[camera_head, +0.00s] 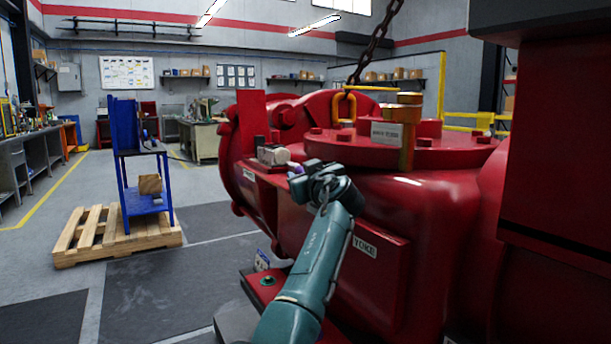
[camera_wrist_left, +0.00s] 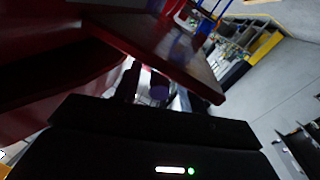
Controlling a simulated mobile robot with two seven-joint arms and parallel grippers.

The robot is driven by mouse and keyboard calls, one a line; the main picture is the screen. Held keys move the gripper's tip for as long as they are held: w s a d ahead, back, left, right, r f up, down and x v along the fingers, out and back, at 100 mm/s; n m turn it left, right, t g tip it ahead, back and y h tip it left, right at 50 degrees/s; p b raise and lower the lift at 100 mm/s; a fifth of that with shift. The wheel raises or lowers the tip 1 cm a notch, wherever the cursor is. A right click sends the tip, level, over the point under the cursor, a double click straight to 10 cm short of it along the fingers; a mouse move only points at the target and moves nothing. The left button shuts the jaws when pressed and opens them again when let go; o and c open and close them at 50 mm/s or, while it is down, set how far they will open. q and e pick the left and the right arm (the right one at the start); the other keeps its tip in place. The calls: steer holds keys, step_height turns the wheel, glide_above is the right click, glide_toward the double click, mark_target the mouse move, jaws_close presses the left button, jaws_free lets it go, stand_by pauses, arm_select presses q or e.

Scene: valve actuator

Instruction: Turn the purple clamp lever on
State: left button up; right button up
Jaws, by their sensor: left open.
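The purple clamp lever (camera_head: 295,168) shows as a small purple piece beside a grey cylindrical fitting (camera_head: 273,155) on the red valve actuator (camera_head: 425,200). My left gripper (camera_head: 309,181) is just to the right of the lever and hides part of it. I cannot tell whether the fingers touch the lever. My right gripper is not in view.
The actuator's red body fills the right side, with a flange (camera_head: 455,152) and a hanging chain (camera_head: 374,45) above. Open floor lies between pallet and actuator.

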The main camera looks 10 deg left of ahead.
arm_select(q)
steer(key=shift+s+d, duration=0.1)
steer(key=shift+s+d+f, duration=0.1)
steer(key=shift+s+d, duration=0.05)
steer(key=shift+s, duration=0.05)
steer(key=b+v, duration=0.3)
steer(key=v, duration=0.9)
steer(key=shift+s, duration=0.25)
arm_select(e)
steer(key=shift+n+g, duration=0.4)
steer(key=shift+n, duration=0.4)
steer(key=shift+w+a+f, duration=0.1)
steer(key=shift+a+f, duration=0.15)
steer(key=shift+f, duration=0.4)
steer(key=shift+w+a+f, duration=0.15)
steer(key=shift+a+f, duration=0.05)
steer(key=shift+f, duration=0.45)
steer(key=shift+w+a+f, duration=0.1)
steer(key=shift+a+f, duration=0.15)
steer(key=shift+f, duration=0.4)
arm_select(q)
steer(key=shift+c, duration=0.2)
